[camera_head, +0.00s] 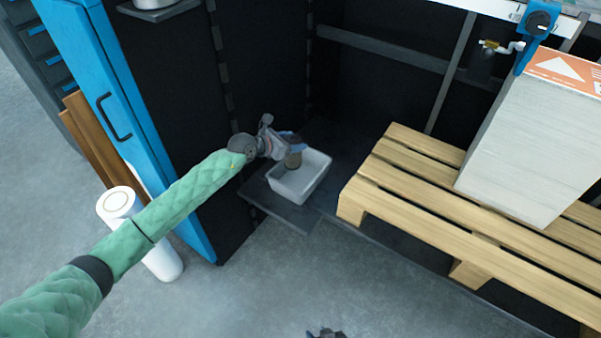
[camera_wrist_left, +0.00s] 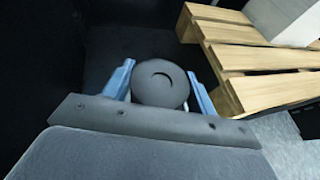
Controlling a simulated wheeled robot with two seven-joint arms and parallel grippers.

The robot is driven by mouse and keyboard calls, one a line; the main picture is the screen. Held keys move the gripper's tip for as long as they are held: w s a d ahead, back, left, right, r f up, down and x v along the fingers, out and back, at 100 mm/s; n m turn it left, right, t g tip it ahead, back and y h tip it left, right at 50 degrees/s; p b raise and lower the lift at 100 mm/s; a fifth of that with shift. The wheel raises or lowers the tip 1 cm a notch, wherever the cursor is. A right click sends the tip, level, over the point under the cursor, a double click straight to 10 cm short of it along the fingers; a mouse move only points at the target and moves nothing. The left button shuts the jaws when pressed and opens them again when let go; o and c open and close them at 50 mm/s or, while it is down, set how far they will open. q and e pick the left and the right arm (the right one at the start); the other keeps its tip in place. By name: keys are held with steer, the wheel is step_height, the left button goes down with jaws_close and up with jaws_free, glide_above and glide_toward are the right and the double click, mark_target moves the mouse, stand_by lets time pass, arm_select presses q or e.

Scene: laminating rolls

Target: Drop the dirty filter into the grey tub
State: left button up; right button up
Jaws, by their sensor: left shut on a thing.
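The grey tub (camera_head: 285,190) is a pale, open box standing on a dark ledge at the foot of the black machine. My left gripper (camera_head: 290,141) is over the tub, its blue fingers shut on the dirty filter (camera_head: 294,159). In the left wrist view the round dark end of the filter (camera_wrist_left: 160,83) sits between the two blue fingers, and the tub is not visible there. My right gripper (camera_head: 325,333) barely shows at the bottom edge, its jaws unclear.
A wooden pallet (camera_head: 420,190) bearing a tall stack of sheets (camera_head: 525,150) stands right of the tub. A blue cabinet door (camera_head: 135,120) and a white roll (camera_head: 160,262) are on the left. The grey floor in front is clear.

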arm_select(q)
steer(key=shift+w+d+f, duration=0.2)
steer(key=shift+d+f, duration=0.1)
steer(key=shift+f, duration=0.25)
steer(key=shift+f+b, duration=0.9)
steer(key=shift+b, duration=0.05)
step_height(320, 180, down, 4)
steer(key=b, duration=0.3)
steer(key=shift+r+b, duration=0.1)
steer(key=shift+b, duration=0.2)
